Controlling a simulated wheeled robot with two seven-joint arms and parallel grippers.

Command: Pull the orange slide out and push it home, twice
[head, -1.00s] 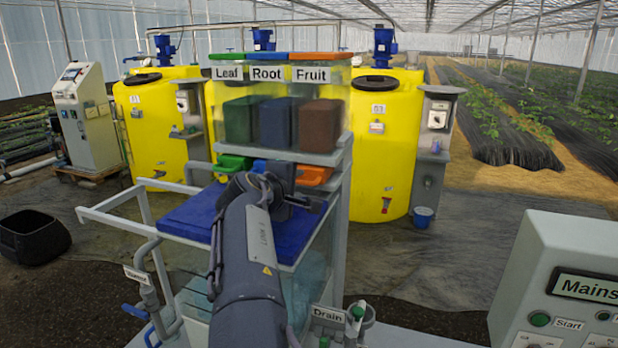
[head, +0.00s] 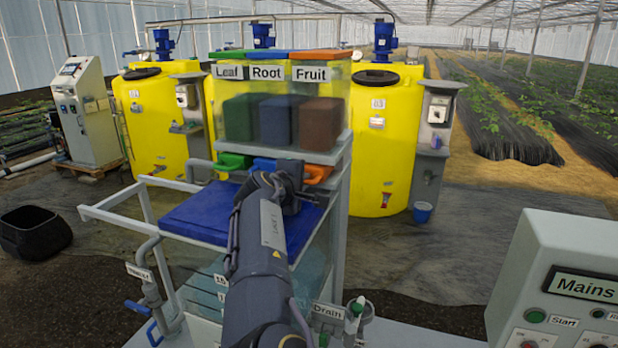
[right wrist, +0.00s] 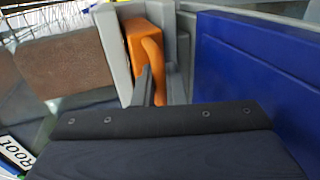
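The orange slide (head: 318,174) sits under the Fruit hopper, at the right end of a row of coloured slides. My right gripper (head: 298,196) is at the front of this slide, above the blue platform. In the wrist view a grey finger (right wrist: 144,86) lies right beside the handle. The other finger is not clearly made out, so I cannot tell whether the gripper is closed on the handle. My left gripper is not in view.
The green slide (head: 234,161) and a partly hidden blue slide (head: 264,165) are to the left. The blue platform (head: 195,218) lies below the gripper. Clear hoppers stand above. A Mains control box (head: 560,270) is at the lower right.

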